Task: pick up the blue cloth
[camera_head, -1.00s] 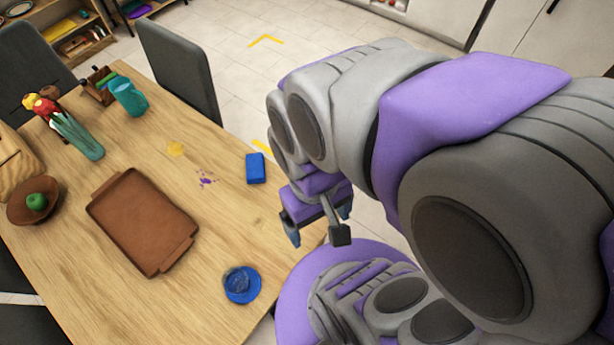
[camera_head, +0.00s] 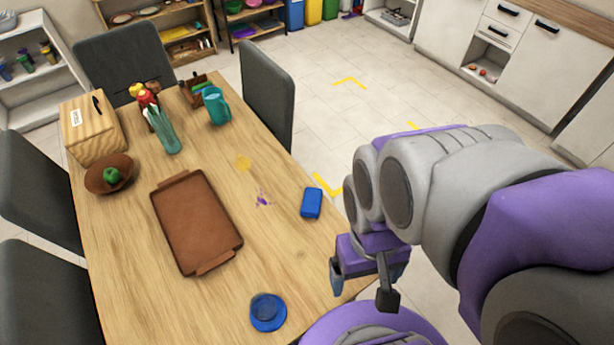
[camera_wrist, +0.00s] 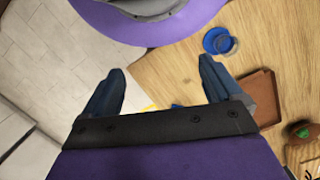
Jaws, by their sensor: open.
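The blue cloth (camera_head: 311,203) looks like a small folded blue block. It lies flat near the right edge of the wooden table, beside purple spots. My gripper (camera_head: 362,286) is open and empty, near the table's right edge, in front of the cloth and apart from it. In the wrist view my gripper (camera_wrist: 162,72) shows two spread fingers with nothing between them. A sliver of blue (camera_wrist: 177,105) shows there at the gripper's base, perhaps the cloth, mostly hidden.
A brown tray (camera_head: 195,222) lies mid-table. Purple spots (camera_head: 263,199) and a yellow spot (camera_head: 243,162) mark the table. A teal mug (camera_head: 215,106) and a bowl (camera_head: 108,178) stand farther back. Chairs flank the table.

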